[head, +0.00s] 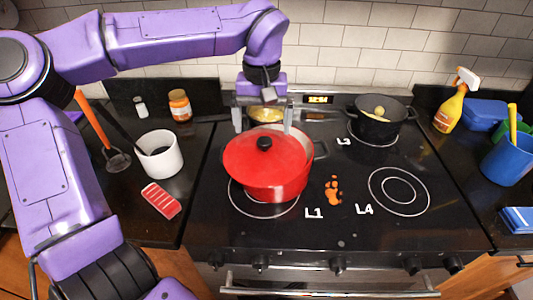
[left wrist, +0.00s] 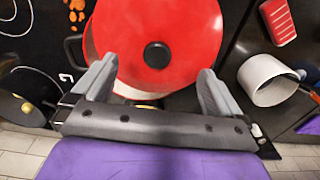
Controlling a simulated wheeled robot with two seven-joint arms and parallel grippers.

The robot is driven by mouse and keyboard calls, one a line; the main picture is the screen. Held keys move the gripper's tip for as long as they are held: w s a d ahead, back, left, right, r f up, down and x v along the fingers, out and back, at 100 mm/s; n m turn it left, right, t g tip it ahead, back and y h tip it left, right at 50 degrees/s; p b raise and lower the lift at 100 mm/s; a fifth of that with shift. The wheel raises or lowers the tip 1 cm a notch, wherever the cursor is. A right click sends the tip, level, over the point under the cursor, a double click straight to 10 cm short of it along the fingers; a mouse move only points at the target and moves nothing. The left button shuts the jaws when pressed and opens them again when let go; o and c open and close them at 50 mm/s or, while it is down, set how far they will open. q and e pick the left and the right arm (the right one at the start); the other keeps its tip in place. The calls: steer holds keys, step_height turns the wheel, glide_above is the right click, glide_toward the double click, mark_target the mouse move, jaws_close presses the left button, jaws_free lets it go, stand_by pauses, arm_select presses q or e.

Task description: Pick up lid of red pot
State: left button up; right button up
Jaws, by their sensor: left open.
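The red pot (head: 275,187) stands on the front left burner of the stove. Its red lid (head: 254,158) with a black knob (head: 264,143) rests on top, tilted and shifted a little to the left, and some of the pot's opening shows at the right. My left gripper (head: 263,128) is open and empty, above and behind the lid, with its fingers pointing down. In the left wrist view the lid (left wrist: 150,25) and its black knob (left wrist: 157,55) lie just beyond and between the open fingertips (left wrist: 158,75). My right gripper is not in view.
A black pot (head: 377,125) with yellowish food stands on the back right burner. Another pan with yellow contents (head: 266,115) is behind the red pot, under my gripper. A white pot (head: 160,155) and a red sponge-like block (head: 161,200) lie on the left counter. The front right burner (head: 399,191) is clear.

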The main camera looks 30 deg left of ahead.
mark_target(264, 141)
arm_select(q)
steer(key=f, duration=0.5)
steer(key=shift+d+f+p, duration=0.2)
steer(key=shift+f+p, duration=0.1)
steer(key=shift+p, duration=0.05)
steer(key=shift+s+d, duration=0.1)
steer(key=shift+s, duration=0.05)
jaws_close()
